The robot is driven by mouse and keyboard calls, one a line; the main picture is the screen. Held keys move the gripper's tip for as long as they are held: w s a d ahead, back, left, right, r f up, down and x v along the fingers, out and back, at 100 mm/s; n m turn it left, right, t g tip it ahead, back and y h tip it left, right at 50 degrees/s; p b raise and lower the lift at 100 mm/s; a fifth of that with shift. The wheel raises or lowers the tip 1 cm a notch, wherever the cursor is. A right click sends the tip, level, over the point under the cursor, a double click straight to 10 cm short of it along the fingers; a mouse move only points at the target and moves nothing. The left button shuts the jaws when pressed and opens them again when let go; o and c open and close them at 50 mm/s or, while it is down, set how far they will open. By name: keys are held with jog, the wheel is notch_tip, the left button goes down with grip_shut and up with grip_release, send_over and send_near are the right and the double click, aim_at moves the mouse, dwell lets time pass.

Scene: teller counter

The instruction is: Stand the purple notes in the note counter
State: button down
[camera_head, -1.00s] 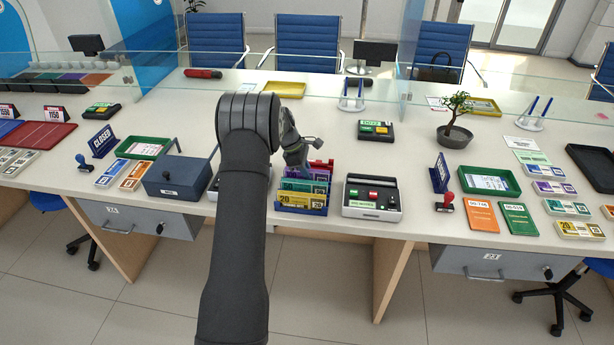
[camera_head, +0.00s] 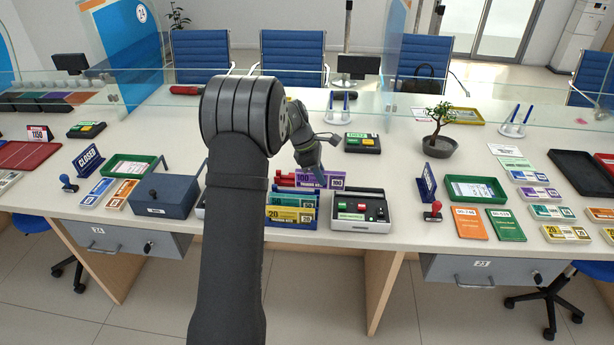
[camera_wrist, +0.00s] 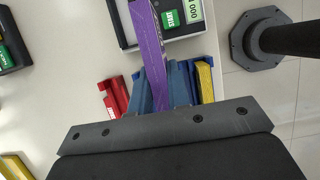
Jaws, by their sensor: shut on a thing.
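My gripper (camera_head: 320,180) is shut on the purple notes (camera_head: 306,180), a bundle marked 100, and holds them upright above the blue rack. In the wrist view the purple notes (camera_wrist: 149,45) run out from between the blue fingers. In the wrist view this machine (camera_wrist: 126,27) shows a START key and a display at the top.
A dark blue box (camera_head: 165,195) stands left of my arm. A closed sign (camera_head: 88,160), a blue upright sign (camera_head: 428,184) and a red stamp (camera_head: 433,212) stand nearby. A small keypad (camera_head: 362,143) lies behind the machine. My arm hides part of the counter left of the rack.

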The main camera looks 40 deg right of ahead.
jog(key=shift+s+d+r, duration=0.25)
jog(key=shift+s+d, duration=0.05)
jog(key=shift+s, duration=0.15)
jog(key=shift+s+d+r, duration=0.2)
jog(key=shift+s+d, duration=0.05)
jog(key=shift+s, duration=0.15)
jog(key=shift+s+d+f, duration=0.7)
jog(key=shift+d+f, duration=0.15)
jog(key=shift+d, duration=1.05)
jog(key=shift+s+d+f, duration=0.65)
jog(key=shift+d+f, duration=0.15)
jog(key=shift+d, duration=1.15)
jog(key=shift+s+d+f, duration=0.7)
jog(key=shift+d+f, duration=0.15)
jog(key=shift+d, duration=1.05)
jog(key=shift+f, duration=0.2)
jog(key=shift+f, duration=0.9)
jog(key=c, duration=1.3)
grip_release()
jog(key=shift+r, duration=0.15)
